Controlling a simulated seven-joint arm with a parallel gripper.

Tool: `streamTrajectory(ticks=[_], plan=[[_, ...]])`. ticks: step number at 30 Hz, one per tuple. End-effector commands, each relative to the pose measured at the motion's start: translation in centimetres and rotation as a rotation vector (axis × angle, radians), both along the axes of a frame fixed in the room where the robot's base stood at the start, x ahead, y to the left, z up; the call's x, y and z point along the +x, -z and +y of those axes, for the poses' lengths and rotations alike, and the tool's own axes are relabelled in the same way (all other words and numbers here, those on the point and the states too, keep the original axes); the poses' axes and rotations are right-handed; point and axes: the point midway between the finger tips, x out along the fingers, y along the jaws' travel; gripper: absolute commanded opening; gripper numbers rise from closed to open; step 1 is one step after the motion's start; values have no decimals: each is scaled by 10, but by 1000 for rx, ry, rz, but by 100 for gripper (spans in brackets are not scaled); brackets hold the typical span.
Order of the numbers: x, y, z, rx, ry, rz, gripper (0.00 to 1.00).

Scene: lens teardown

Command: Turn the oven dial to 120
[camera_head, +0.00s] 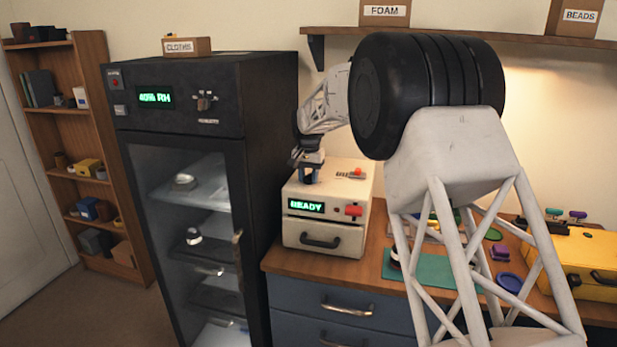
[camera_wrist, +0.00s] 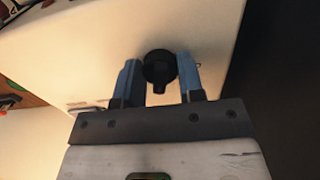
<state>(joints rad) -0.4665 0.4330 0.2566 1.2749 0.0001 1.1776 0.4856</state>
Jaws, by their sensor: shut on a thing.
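The oven (camera_head: 345,238) is a cream box on the wooden counter, with a green READY display (camera_head: 306,206), a red button (camera_head: 353,210) and a dark front handle (camera_head: 320,241). My gripper (camera_head: 309,176) is at the left of the oven's top, pointing down. In the wrist view, the round black dial (camera_wrist: 158,66) with a short pointer tab sits between the two blue fingers of my gripper (camera_wrist: 159,75), which is shut on it. The dial is hidden in the head view, and I cannot read any scale around it.
A dark cabinet (camera_head: 125,75) with a 40% RH display and glass door stands close to the oven's left. A red-topped part (camera_head: 352,174) lies on the oven's top. A green mat (camera_head: 433,268) and a yellow case (camera_head: 575,262) are on the counter to the right.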

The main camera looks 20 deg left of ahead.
Motion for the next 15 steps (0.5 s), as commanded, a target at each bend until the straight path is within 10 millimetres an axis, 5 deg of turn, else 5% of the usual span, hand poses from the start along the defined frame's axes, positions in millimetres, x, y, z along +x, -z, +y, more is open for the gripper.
streamTrajectory(ticks=[15], plan=[[1, -2, 0, 2, 115, -3, 12]])
